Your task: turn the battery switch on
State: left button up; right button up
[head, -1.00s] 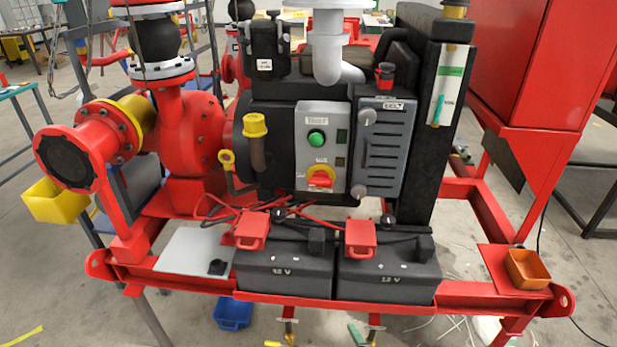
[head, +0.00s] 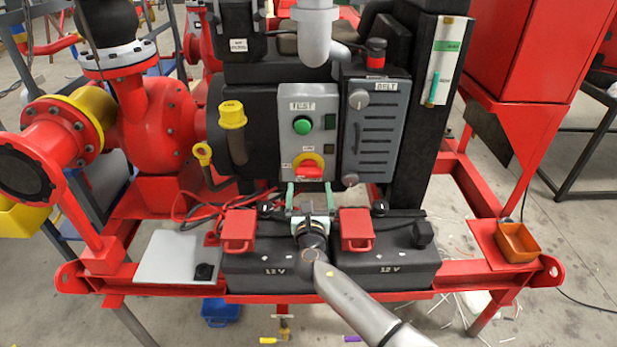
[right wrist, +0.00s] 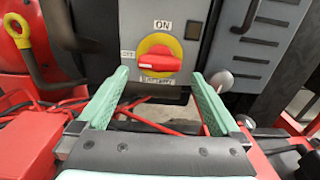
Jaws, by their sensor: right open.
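The battery switch (head: 309,168) is a red knob on a yellow disc, low on the grey panel (head: 303,140) with the green TEST button. In the right wrist view the knob (right wrist: 165,57) lies across, its handle roughly horizontal, with an ON label above and an OFF label at its left. My right gripper (head: 309,187) is open, just below the switch in the head view. In the right wrist view its pale green fingers (right wrist: 158,82) stand apart, one on each side below the knob, with nothing between them. My left gripper is not in view.
Two black 12 V batteries (head: 268,271) with red terminal covers (head: 239,230) sit below the panel. A grey vented BELT guard (head: 375,130) with round knobs is right of the panel. An orange bin (head: 516,242) sits at right.

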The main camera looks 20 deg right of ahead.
aim_at(309, 175)
jog(key=shift+b+x, duration=0.85)
jog(key=shift+x, duration=2.35)
jog(key=shift+f, duration=0.1)
jog(key=c, duration=1.1)
jog(key=shift+o, duration=0.2)
